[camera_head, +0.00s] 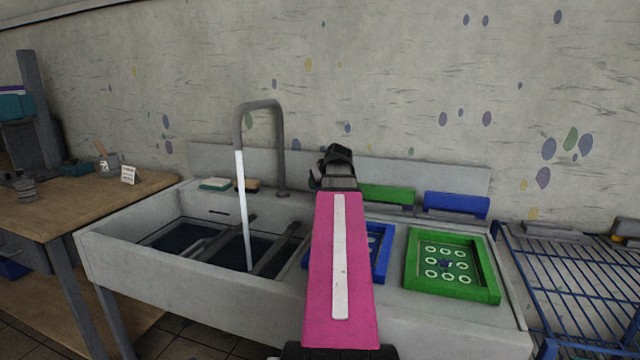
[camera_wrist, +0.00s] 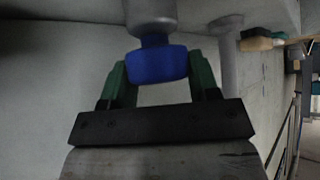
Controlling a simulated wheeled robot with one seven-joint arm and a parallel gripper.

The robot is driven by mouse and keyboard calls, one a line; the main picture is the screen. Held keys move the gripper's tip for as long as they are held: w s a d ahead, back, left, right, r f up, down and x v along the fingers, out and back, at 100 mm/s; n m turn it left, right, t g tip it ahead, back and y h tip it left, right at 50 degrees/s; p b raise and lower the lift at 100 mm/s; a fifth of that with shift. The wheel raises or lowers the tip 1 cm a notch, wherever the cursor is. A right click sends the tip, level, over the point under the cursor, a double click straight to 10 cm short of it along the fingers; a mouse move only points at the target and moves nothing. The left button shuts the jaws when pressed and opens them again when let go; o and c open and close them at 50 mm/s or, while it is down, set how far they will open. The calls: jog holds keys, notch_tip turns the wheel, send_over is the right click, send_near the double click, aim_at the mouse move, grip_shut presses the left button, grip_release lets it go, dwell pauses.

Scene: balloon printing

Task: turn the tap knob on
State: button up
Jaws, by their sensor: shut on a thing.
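The blue tap knob (camera_wrist: 158,66) sits under a grey fitting in the wrist view. My gripper (camera_wrist: 159,74) has its two green fingers on either side of the knob and is shut on it. In the head view, my gripper (camera_head: 336,168) is at the sink's back edge, right of the grey tap (camera_head: 281,150), and hides the knob. A white stream of water (camera_head: 243,210) runs from the tap's spout down into the sink (camera_head: 120,243).
A blue frame (camera_head: 383,255) is partly behind my pink arm. A green frame (camera_head: 492,285) lies on the right counter. A blue wire rack (camera_head: 570,270) stands further right, and a wooden table (camera_head: 50,215) on the left. A sponge (camera_head: 215,184) lies behind the basin.

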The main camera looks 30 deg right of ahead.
jog(key=o, duration=0.9)
jog(key=v, duration=1)
jog(key=shift+s+r, duration=0.25)
jog(key=shift+s, duration=0.05)
